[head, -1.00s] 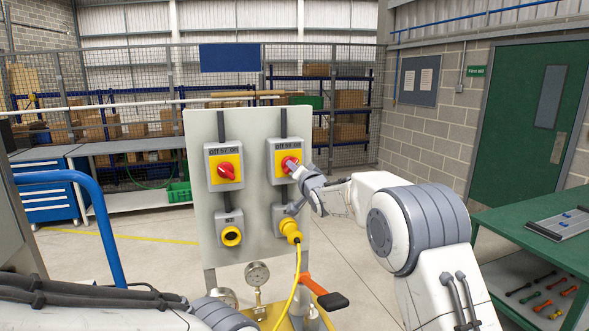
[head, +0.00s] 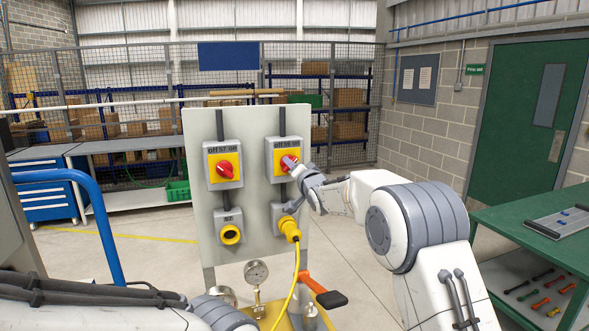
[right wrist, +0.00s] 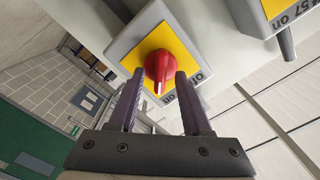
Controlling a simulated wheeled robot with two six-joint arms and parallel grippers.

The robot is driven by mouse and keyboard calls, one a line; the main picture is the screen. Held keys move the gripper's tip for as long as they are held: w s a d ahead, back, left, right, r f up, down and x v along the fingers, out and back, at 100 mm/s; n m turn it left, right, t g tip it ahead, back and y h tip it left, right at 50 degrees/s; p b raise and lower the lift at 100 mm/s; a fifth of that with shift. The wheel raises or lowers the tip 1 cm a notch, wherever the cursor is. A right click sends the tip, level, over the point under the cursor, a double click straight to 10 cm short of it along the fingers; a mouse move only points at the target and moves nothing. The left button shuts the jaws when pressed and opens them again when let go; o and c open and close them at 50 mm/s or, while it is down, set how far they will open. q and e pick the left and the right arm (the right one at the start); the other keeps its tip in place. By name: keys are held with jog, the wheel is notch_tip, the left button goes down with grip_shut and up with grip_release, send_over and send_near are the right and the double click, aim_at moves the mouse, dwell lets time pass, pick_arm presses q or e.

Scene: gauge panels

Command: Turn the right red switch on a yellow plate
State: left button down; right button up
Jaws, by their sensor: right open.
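The right red switch (head: 289,162) sits on a yellow plate (head: 279,168) in a grey box on the upright panel. In the right wrist view the red knob (right wrist: 159,67) is between and just beyond the fingertips, with its white mark toward me. My right gripper (right wrist: 155,75) is open, one finger on each side of the knob; I cannot tell if they touch it. In the head view my right gripper (head: 296,172) is in front of the box's right side. The left red switch (head: 225,169) is on its own yellow plate. My left gripper is not in view.
Below the switches are a yellow-ringed socket (head: 231,234) and a yellow plug (head: 289,229) with a hanging cable. A gauge (head: 256,272) and an orange lever (head: 313,284) are lower down. A green table (head: 540,240) stands at right.

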jog(key=b+v, duration=0.5)
jog(key=v, duration=0.5)
jog(key=shift+s, duration=0.25)
jog(key=s+a+f+n+g+h, duration=0.1)
jog(key=s+a+f+n+g, duration=0.15)
jog(key=s+f, duration=0.3)
jog(key=s+a+f+n+g, duration=0.1)
jog(key=s+a+f+g, duration=0.15)
jog(key=s+f, duration=0.35)
jog(key=s+d+f+n+g+h, duration=0.1)
jog(key=s+d+f+n+g, duration=0.1)
jog(key=s, duration=1)
jog(key=s+d+f+n+g+h, duration=0.1)
jog(key=s+f+n+g, duration=0.3)
jog(key=s, duration=0.8)
jog(key=s+d+f+n+g+h, duration=0.1)
jog(key=s+d+f+n+g, duration=0.2)
jog(key=s, duration=0.9)
notch_tip(320, 180, down, 5)
jog(key=g, duration=0.3)
jog(key=shift+h, duration=0.3)
jog(key=shift+a+r+n, duration=0.15)
jog(key=shift+n, duration=0.1)
